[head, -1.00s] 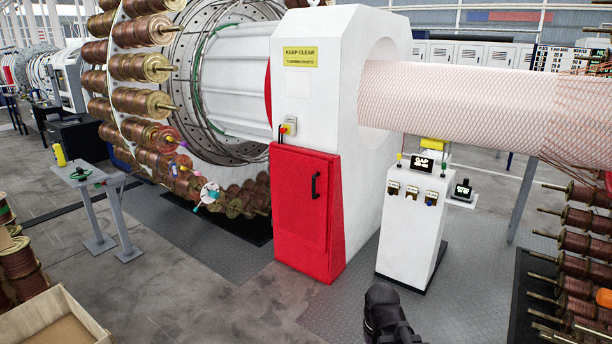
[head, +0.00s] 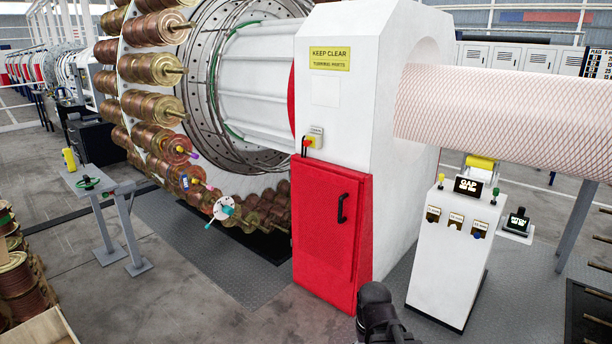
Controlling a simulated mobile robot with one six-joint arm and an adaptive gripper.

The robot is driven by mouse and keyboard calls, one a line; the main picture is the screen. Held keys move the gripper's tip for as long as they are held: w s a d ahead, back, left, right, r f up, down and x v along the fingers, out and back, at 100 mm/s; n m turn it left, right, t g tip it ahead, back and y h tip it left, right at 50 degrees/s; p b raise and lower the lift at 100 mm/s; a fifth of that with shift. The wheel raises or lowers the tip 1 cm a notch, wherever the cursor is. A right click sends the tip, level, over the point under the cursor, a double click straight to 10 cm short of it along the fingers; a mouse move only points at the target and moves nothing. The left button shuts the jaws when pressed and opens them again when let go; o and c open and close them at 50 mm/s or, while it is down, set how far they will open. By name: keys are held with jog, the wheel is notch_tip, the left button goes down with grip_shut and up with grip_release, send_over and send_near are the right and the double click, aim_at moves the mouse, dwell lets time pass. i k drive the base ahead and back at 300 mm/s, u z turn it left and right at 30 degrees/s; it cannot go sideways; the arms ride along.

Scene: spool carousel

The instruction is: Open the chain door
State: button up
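The red chain door (head: 325,232) is on the lower front of the white machine housing (head: 345,110). It looks shut, flush with its red cabinet. A black upright handle (head: 342,208) sits near its upper right edge. A black part of my arm shows at the bottom edge, in front of the cabinet's lower right corner. The fingers of my gripper cannot be made out, and nothing is seen touching the handle.
A white control stand (head: 450,250) with a GAP display is right of the door. Copper spools (head: 150,105) ring the carousel at left. A grey stand (head: 105,195) is further left. Floor before the door is clear.

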aim_at(324, 204)
jog(key=u, duration=0.2)
jog(key=i, duration=1.55)
jog(key=u, duration=0.15)
